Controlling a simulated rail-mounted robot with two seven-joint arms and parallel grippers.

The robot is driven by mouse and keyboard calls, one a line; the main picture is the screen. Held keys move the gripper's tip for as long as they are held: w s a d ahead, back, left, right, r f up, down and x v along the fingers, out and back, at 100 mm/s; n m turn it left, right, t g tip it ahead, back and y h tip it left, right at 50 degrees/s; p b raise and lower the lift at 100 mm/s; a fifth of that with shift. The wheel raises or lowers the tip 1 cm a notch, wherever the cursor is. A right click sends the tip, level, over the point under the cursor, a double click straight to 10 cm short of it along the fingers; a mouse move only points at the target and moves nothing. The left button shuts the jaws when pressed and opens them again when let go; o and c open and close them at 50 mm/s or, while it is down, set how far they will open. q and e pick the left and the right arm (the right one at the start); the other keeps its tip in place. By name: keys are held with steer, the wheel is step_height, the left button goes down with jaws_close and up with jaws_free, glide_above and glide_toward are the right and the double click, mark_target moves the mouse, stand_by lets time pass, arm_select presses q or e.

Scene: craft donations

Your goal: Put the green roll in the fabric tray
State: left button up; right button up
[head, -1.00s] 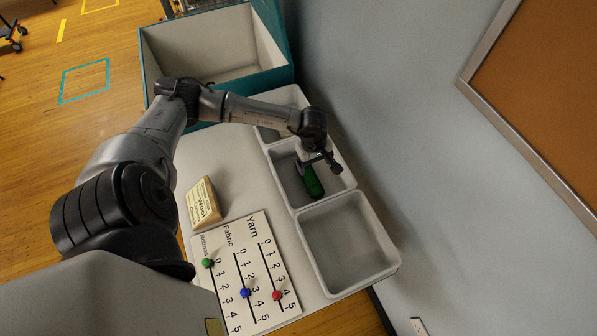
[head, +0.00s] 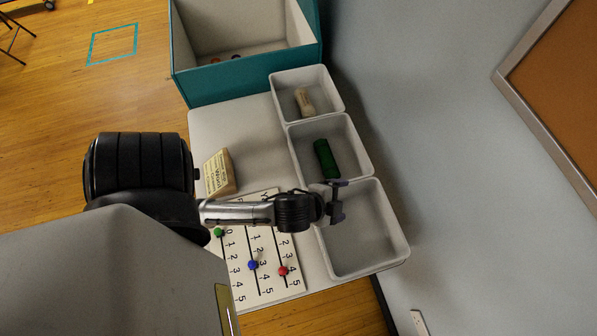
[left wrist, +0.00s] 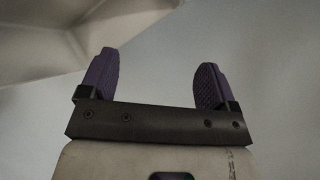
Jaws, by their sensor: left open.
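The green roll (head: 326,158) lies in the middle of three pale trays, whose rim (head: 364,150) shows in the head view. No label is readable on the trays, so I cannot tell which is the fabric tray. My left gripper (head: 339,203) is open and empty, above the left part of the nearest tray (head: 372,250), and apart from the roll. In the left wrist view its two purple fingers (left wrist: 155,78) stand wide apart with nothing between them, over pale tray surfaces. My right gripper is out of view.
The farthest tray (head: 280,95) holds a beige roll (head: 304,102). A teal bin (head: 250,82) with small items stands beyond. A wooden block with writing (head: 220,173) and a slider counting board (head: 262,280) are on the table. The nearest tray looks empty. A wall runs along the right.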

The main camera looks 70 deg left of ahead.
arm_select(q)
steer(key=s+d+f+n+g+h, duration=0.1)
steer(key=s+d+f+n+g, duration=0.1)
steer(key=s, duration=0.4)
steer(key=s+d+f+n+g+h, duration=0.1)
steer(key=s+f+n+g, duration=0.1)
steer(key=s+g, duration=0.3)
steer(key=shift+s+d+n, duration=0.4)
steer(key=shift+s+n, duration=0.05)
steer(key=shift+n, duration=0.15)
steer(key=shift+f, duration=0.1)
